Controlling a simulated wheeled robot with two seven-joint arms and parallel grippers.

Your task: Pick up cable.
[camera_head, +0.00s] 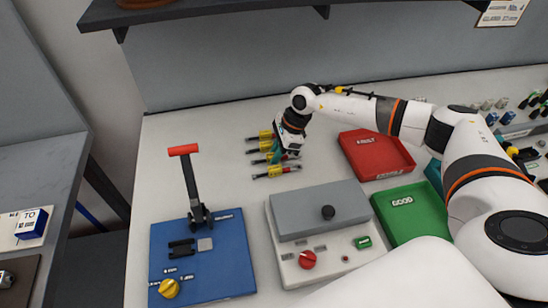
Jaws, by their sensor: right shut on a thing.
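My right gripper (279,155) points down over the column and is shut on one of the cables. The gripper and wrist hide the right ends of the upper cables, so the held one is hard to make out. It is still low, close to the table. My left gripper does not show.
A red tray (400,172) and a green tray (388,237) marked GOOD stand to the right. A grey test box (300,228) sits in front. A blue base (230,262) with a red-handled lever stands front left. A shelf (215,10) hangs above the back.

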